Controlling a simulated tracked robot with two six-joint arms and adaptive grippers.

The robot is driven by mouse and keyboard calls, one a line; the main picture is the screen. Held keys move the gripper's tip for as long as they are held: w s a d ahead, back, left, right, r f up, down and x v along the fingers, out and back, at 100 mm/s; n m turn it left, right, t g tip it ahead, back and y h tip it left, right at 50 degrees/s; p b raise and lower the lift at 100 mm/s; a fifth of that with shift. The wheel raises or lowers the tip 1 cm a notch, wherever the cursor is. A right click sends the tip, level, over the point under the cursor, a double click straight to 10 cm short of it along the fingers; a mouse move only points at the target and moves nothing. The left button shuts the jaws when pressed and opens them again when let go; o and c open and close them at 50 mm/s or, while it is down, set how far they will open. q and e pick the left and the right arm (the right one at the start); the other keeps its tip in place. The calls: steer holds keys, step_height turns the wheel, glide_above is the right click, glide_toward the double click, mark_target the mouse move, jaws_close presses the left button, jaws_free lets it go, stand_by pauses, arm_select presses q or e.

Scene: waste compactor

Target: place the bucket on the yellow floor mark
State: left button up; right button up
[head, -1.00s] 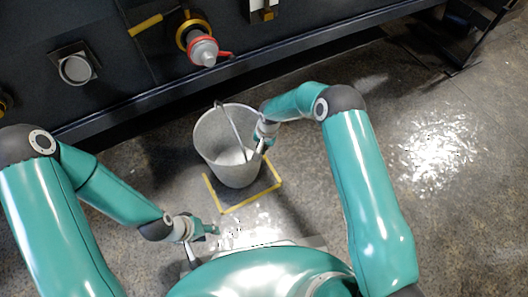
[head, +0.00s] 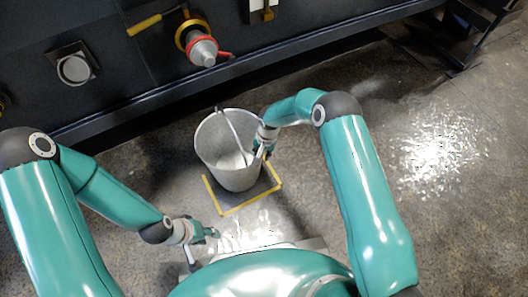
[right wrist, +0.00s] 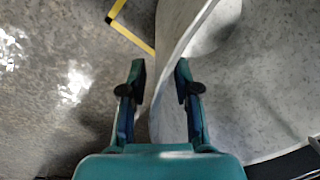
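The grey bucket (head: 215,152) stands upright in the head view, with its thin handle (head: 232,135) resting across the opening. It hides the upper left part of the yellow floor mark (head: 252,200); I cannot tell whether its base touches the floor. My right gripper (head: 263,152) is at the bucket's right rim. In the right wrist view, the bucket wall (right wrist: 168,85) runs between its fingers (right wrist: 160,78), one inside and one outside, and the gripper moves together with the bucket. My left gripper (head: 205,246) is empty, its fingers apart, below and left of the mark.
The dark compactor wall (head: 120,60) runs along the top, with a red-ringed fitting (head: 200,45) and a round knob (head: 73,69). Its lower ledge is behind the bucket. Speckled floor (head: 460,210) is free to the right.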

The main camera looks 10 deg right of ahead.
step_height(320, 180, up, 11)
steer(key=d+p, duration=0.1)
steer(key=p, duration=0.3)
steer(key=s+d+f+n+y, duration=0.1)
steer(key=s, duration=1.2)
steer(key=s+d+f+n+y, duration=0.1)
steer(key=s+n, duration=0.1)
steer(key=s, duration=1.2)
steer(key=shift+f+y, duration=0.4)
steer(key=shift+d+r, duration=0.1)
step_height(320, 180, up, 32)
steer(key=p, duration=3.1)
steer(key=shift+f, duration=0.25)
steer(key=shift+s, duration=0.1)
